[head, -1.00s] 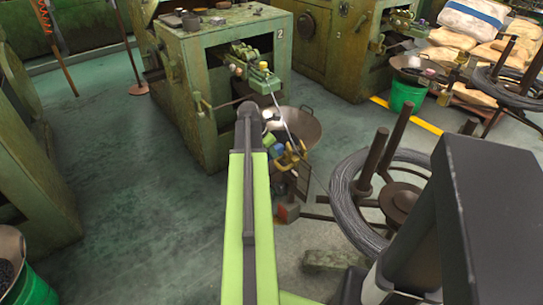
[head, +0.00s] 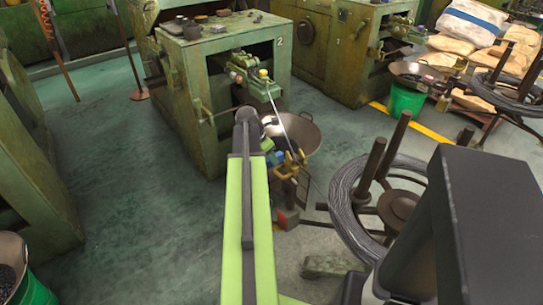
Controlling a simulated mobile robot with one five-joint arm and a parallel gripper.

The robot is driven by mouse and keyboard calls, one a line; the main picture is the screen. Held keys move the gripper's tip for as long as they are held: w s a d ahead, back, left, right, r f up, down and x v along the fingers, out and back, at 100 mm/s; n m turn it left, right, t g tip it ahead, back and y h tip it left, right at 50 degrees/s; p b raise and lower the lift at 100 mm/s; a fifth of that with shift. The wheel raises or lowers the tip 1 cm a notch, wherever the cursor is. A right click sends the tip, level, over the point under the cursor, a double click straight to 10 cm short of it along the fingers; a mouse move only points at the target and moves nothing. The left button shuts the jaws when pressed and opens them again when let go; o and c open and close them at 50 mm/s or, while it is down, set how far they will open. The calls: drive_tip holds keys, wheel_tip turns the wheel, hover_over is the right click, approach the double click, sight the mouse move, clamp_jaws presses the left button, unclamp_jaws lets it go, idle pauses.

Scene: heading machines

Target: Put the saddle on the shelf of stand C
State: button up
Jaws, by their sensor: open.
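I cannot make out a saddle with certainty. No letter C shows on any stand. My gripper is not in view; the raised green and black arm link ends in front of the machine marked 2 and covers part of the floor beyond. Just right of the link's end, small blue and yellow parts (head: 290,164) show at a dark upright frame, partly hidden by the arm. I cannot tell whether this frame is a stand with a shelf.
Machine 2 (head: 228,45) stands ahead with a wide pan (head: 305,134) at its right side. A wire reel (head: 350,205) stands right of my arm. Sacks (head: 470,23) and a green bucket (head: 406,102) are at the far right. Clear floor (head: 115,190) lies left.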

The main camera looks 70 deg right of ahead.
drive_tip(key=p+v, duration=0.8)
drive_tip(key=v, duration=0.2)
drive_tip(key=w+a+f+m+t+y, duration=0.15)
drive_tip(key=w+a+m, duration=0.35)
drive_tip(key=w+a, duration=2.3)
drive_tip(key=w+a+m+y, duration=0.1)
drive_tip(key=a+m, duration=0.5)
drive_tip(key=a, duration=2.8)
drive_tip(key=shift+a+t+y, duration=0.15)
drive_tip(key=shift+t+y, duration=0.3)
drive_tip(key=shift+y, duration=0.1)
